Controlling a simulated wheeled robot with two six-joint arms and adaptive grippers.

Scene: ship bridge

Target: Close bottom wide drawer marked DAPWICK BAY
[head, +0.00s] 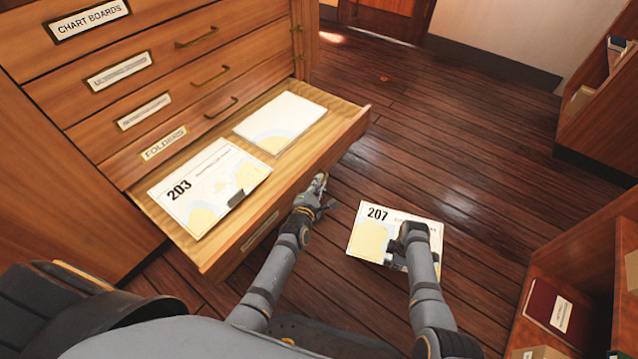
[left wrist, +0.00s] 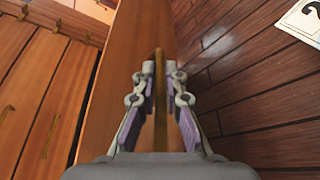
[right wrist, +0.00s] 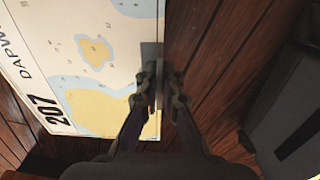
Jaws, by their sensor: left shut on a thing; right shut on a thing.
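The bottom wide drawer (head: 345,140) stands open, with a label (head: 260,231) on its front too slanted to read. Chart board 203 (head: 215,190) and another pale chart board (head: 282,122) lie inside it. My left gripper (head: 320,184) is at the drawer front; in the left wrist view its fingers (left wrist: 160,75) are shut on a brass handle (left wrist: 159,60) against the wooden front. My right gripper (head: 398,262) is shut on the dark tab of chart board 207 (head: 372,238), held right of the drawer. That board also shows in the right wrist view (right wrist: 95,50), lettered "DAPW", the rest cut off.
Closed drawers above are marked CHART BOARDS (head: 88,18) and FOLDERS (head: 164,143), with two labels between them that are hard to read. Shelves with a red book (head: 548,308) stand at the right. The wood floor (head: 470,130) beyond is clear.

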